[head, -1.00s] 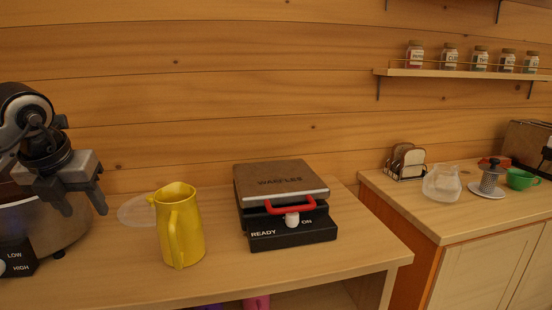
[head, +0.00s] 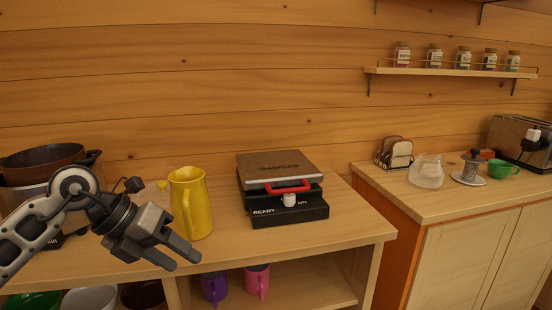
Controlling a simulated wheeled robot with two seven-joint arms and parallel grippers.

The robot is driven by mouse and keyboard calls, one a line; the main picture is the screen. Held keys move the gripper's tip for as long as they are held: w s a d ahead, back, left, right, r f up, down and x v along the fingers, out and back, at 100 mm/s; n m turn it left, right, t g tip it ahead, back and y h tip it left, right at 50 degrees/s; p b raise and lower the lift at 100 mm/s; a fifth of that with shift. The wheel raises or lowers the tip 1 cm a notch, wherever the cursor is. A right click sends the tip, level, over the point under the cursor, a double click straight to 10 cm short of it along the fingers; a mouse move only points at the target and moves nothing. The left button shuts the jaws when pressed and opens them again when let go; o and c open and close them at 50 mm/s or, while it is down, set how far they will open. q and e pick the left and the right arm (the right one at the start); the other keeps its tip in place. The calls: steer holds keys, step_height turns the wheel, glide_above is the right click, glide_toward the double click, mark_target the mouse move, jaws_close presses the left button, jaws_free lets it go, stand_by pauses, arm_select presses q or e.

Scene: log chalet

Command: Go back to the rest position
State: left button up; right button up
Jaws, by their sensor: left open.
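My left gripper (head: 182,258) is open and empty. It hangs in front of the counter's front edge at the lower left, with its fingers pointing down and to the right. The yellow pitcher (head: 191,205) stands upright on the counter behind it, apart from the fingers as far as I can tell. My right gripper is not in view.
A waffle maker (head: 280,165) with a red handle sits shut on the wooden counter (head: 335,222). A brown pot (head: 42,160) stands at the left. A second counter (head: 440,200) at the right holds a toast rack and carafe.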

arm_select(q)
steer(key=s+d+n+h, duration=0.2)
steer(key=s+d+h, duration=0.5)
steer(key=d+h, duration=0.5)
steer(key=a+f+n+t+y, duration=0.4)
steer(key=n+t, duration=0.4)
steer(key=n, duration=0.4)
steer(key=a+f+n+t+y, duration=0.1)
steer(key=f+n+t+y, duration=0.45)
steer(key=n, duration=0.75)
steer(key=s+a+f+n+g+y, duration=0.2)
steer(key=s+f+n+y, duration=0.1)
steer(key=s+f, duration=0.3)
steer(key=s+a+f+n+g+y, duration=0.1)
steer(key=s+f+n+g+y, duration=0.2)
steer(key=f, duration=0.7)
steer(key=s+n, duration=0.2)
steer(key=s, duration=0.1)
steer(key=shift+a+n+g, duration=0.35)
steer(key=shift+n, duration=0.05)
